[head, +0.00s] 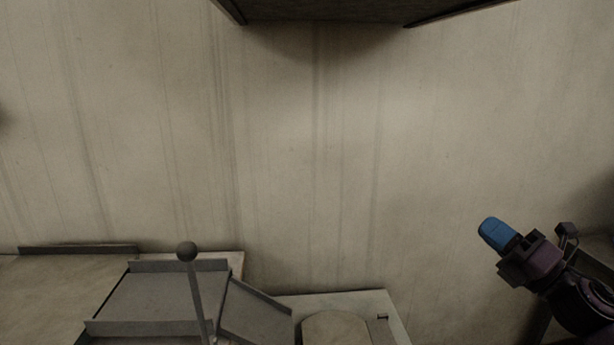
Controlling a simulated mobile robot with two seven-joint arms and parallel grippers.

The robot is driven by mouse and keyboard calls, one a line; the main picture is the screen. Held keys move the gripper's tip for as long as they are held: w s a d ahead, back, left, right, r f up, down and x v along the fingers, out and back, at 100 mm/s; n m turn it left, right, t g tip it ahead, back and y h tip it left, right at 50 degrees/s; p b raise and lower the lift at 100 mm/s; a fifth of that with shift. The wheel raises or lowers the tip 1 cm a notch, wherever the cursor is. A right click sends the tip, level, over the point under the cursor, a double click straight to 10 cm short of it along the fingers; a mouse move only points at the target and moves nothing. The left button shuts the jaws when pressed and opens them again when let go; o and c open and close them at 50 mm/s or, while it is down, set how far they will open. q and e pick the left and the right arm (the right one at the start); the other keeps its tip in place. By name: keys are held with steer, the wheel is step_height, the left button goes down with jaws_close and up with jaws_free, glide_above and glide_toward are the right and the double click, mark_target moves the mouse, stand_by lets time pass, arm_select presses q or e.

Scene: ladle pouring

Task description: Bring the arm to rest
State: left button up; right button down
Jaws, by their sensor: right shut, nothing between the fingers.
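My right gripper (499,235) is at the right side of the head view, raised in front of the wall. Its blue fingers point up and to the left and are closed together with nothing between them. It touches nothing that I can see. My left gripper is not in view. No ladle can be made out for certain.
A grey tray-like surface with raised edges (165,297) lies at the lower left. A thin rod with a dark ball on top (187,252) stands in front of it. A pale counter (396,313) is at the bottom middle. A dark overhang (320,10) is at the top. The wall between is clear.

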steer(key=s+f+m+h, duration=0.3)
steer(key=f+m+h, duration=0.1)
steer(key=f+m, duration=0.35)
steer(key=s+d+f+m+h, duration=0.1)
steer(key=s+f+m+h, duration=0.25)
steer(key=f+m, duration=0.4)
steer(key=s+f+m+h, duration=0.2)
steer(key=f+m+h, duration=0.25)
steer(key=f, duration=0.55)
steer(key=s+a+f+m+g+h, duration=0.1)
steer(key=s+a+f+m+g, duration=0.1)
steer(key=s+f+m, duration=0.4)
steer(key=s+a+f+m+g+h, duration=0.1)
steer(key=s+a+f+m+g, duration=0.2)
steer(key=s+f+m, duration=0.3)
steer(key=s+f+g, duration=0.1)
steer(key=s+f, duration=0.4)
steer(key=s, duration=0.1)
steer(key=shift+s+a+f+g, duration=0.15)
steer(key=shift+f+g, duration=0.1)
steer(key=shift+g, duration=0.05)
